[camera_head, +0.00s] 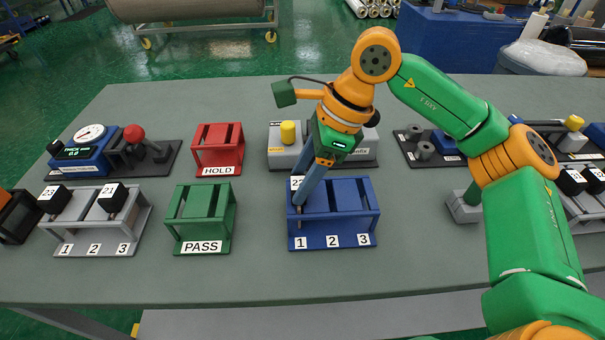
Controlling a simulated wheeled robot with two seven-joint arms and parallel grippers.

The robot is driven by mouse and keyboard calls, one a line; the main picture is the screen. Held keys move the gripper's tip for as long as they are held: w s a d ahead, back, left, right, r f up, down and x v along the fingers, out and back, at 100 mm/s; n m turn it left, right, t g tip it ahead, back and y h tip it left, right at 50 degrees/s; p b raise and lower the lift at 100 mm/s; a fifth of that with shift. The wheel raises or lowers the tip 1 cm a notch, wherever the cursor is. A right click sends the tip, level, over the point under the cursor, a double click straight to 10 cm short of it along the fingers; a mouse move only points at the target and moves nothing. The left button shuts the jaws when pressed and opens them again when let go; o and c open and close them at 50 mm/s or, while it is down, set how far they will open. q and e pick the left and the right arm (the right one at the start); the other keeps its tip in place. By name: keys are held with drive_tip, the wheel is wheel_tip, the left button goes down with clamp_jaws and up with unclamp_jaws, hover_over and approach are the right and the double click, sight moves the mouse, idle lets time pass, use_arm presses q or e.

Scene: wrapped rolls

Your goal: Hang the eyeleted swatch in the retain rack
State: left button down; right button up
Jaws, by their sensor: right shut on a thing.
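My right gripper (303,198) reaches down over the left end of the blue rack (349,223), whose front carries the numbers 1, 2 and 3. It is shut on a swatch (297,181), of which I see mainly a white tag with a partly covered number starting with 2. The swatch is at the rack's slot 1 side; the fingers hide most of it, and I cannot tell whether its eyelet is on a peg. No "retain" label is readable on the rack. My left gripper is not in view.
A green PASS rack (202,216) and a red HOLD rack (218,147) stand left of the blue rack. A grey numbered rack (97,233) at far left holds black tagged pieces. A gauge device (88,148) stands behind it. The table front is clear.

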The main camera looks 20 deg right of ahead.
drive_tip(key=o, duration=1.4)
drive_tip(key=shift+r, duration=0.1)
drive_tip(key=v, duration=0.7)
